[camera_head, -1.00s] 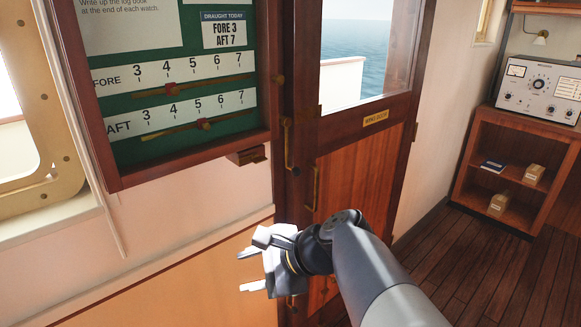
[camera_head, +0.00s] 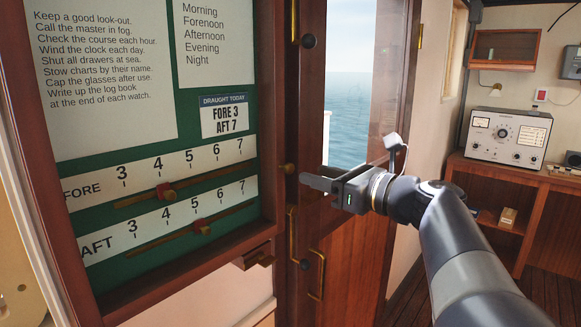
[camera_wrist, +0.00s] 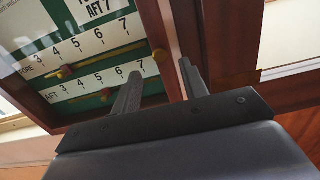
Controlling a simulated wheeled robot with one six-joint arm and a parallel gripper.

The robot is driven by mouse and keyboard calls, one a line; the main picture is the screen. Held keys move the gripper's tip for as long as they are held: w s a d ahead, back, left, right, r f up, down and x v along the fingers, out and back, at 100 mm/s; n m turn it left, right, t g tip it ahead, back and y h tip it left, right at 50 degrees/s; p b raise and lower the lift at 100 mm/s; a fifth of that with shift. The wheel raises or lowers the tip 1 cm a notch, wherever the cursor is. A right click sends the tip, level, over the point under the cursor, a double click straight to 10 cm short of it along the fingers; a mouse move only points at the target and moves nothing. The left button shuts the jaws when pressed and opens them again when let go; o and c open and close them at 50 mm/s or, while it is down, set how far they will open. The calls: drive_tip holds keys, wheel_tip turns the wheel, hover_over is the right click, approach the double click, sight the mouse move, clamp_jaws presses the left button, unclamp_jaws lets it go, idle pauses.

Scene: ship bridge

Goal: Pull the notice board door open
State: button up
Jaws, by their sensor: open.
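The notice board door (camera_head: 268,90) is a brown wooden frame over a green board and looks shut. A small round brass knob (camera_head: 288,168) sits on its right side rail. In the wrist view the knob (camera_wrist: 160,55) shows just beyond the fingertips, roughly between them. My gripper (camera_head: 303,183) is open and empty. Its fingers point left at the knob, close to it. I cannot tell from the body view whether they touch it. In the wrist view the two fingers (camera_wrist: 160,74) stand apart, with the knob ahead of them.
A small wooden ledge (camera_head: 254,256) juts out below the board. Right of the board is a wooden door with a window (camera_head: 350,85) and brass handles (camera_head: 318,275). A shelf with a grey radio set (camera_head: 508,137) stands at the far right.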

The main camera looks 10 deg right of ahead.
sight(291, 168)
drive_tip(key=p+x, duration=0.1)
drive_tip(key=x, duration=0.4)
drive_tip(key=shift+w+a, duration=0.25)
drive_tip(key=shift+w, duration=0.05)
clamp_jaws()
idle(0.4)
